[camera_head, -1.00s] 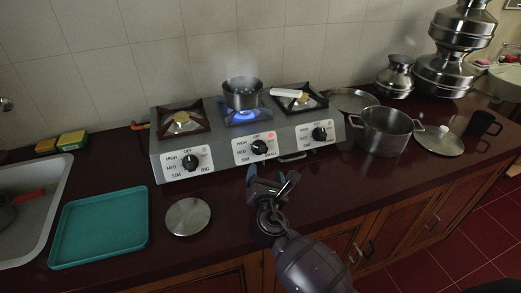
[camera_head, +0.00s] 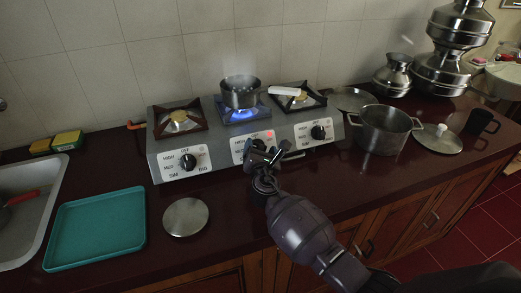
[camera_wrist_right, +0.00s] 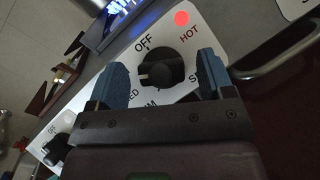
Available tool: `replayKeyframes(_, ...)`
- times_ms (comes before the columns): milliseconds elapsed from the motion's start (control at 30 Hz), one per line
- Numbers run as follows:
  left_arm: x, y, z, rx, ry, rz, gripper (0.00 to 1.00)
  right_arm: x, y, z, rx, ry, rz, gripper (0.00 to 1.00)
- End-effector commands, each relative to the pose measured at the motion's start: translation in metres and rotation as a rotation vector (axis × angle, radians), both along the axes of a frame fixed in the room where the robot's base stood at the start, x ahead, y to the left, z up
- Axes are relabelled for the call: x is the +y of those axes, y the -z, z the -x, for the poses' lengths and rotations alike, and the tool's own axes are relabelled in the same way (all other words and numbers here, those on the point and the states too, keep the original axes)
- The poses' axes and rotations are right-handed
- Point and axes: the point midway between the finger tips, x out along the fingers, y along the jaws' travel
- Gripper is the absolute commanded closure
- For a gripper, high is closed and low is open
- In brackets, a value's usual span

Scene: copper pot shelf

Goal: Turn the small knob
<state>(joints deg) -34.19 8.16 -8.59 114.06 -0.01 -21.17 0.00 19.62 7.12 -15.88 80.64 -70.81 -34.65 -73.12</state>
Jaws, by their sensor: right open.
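The black middle knob (camera_wrist_right: 166,68) sits on a white label plate (camera_wrist_right: 190,30) marked OFF, with a letter S at one edge that is cut off by a finger. In the head view this knob is mostly hidden behind my right gripper (camera_head: 264,154). In the right wrist view my right gripper (camera_wrist_right: 163,78) is open. Its two blue fingers stand on either side of the knob, with visible gaps. I cannot tell the remaining depth to the panel. The stove (camera_head: 222,160) has the middle burner lit blue under a small steaming pan (camera_head: 240,98). My left gripper is out of view.
The left knob (camera_head: 188,162) and right knob (camera_head: 318,132) flank the middle one. A steel lid (camera_head: 186,217) and teal tray (camera_head: 97,228) lie left, and a pot (camera_head: 383,140) stands right.

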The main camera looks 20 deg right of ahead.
Motion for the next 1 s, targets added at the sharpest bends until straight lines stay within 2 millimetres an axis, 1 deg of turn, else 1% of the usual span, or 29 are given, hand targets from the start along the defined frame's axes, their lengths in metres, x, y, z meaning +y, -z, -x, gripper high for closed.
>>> replayKeyframes(133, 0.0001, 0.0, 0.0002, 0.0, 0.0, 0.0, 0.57, -0.0002, 0.0, 0.0002, 0.0, 0.0, 0.0, 0.26)
replayKeyframes(400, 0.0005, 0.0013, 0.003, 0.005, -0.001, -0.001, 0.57, -0.0001, 0.0001, 0.0003, 0.0, 0.0, 0.0, 0.67)
replayKeyframes(467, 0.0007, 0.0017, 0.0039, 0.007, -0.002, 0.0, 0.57, -0.0001, 0.0002, 0.0003, 0.0, 0.0, 0.0, 0.75)
replayKeyframes(767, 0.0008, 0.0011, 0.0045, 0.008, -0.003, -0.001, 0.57, 0.0011, -0.0003, 0.0004, 0.001, 0.018, -0.035, 0.75)
replayKeyframes(1000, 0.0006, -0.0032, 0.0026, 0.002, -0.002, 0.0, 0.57, 0.002, -0.0013, 0.0, 0.006, 0.089, -0.156, 0.75)
